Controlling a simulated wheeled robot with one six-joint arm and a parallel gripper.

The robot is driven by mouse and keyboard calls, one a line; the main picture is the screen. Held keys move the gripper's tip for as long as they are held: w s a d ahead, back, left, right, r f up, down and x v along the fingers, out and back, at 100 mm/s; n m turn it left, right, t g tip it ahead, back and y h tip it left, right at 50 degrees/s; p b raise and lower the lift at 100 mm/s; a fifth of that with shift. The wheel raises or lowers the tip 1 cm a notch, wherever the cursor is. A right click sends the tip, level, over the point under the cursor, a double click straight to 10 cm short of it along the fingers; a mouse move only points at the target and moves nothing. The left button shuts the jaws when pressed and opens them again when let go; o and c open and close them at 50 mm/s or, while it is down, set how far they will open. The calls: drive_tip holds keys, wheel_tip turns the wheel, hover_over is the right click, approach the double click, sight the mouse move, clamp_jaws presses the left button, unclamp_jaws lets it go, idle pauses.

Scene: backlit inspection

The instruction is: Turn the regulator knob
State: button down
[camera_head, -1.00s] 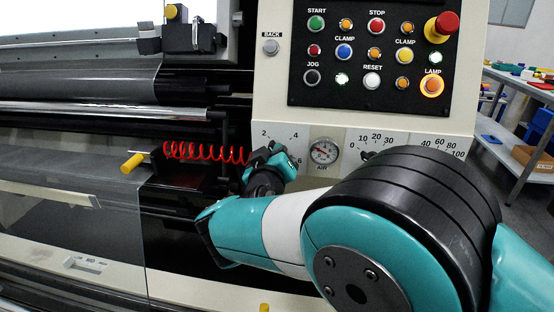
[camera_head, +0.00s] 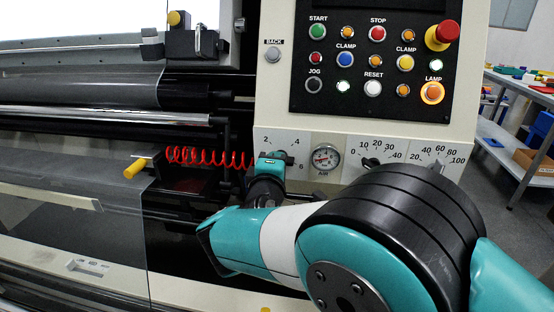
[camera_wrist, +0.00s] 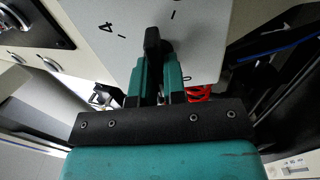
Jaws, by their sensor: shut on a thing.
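The regulator knob is a black bar-shaped handle, seen in the wrist view (camera_wrist: 152,42) against a pale plate marked with numbers. My gripper (camera_wrist: 158,66) is shut on the knob, with its teal fingers on either side. In the head view my gripper (camera_head: 272,158) is at the 2-4-6 scale plate (camera_head: 267,137), left of the round AIR gauge (camera_head: 326,157). The gauge has a red needle on a white face.
A black button panel (camera_head: 375,100) is above. Two more dials with black knobs (camera_head: 370,163) are right of the gauge, partly behind my arm. A red coiled hose (camera_head: 208,157) and a yellow-ended handle (camera_head: 135,168) are left of my gripper.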

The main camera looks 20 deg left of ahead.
drive_tip(key=n+p, duration=0.1)
drive_tip(key=n, duration=0.5)
drive_tip(key=shift+f+p, duration=0.15)
drive_tip(key=shift+p, duration=0.15)
drive_tip(key=shift+n, duration=0.3)
drive_tip(key=c, duration=1.2)
unclamp_jaws()
drive_tip(key=b+v, duration=0.2)
drive_tip(key=v, duration=1.5)
drive_tip(key=shift+s+d+b, duration=0.15)
drive_tip(key=shift+s+b, duration=0.05)
drive_tip(key=shift+b, duration=0.2)
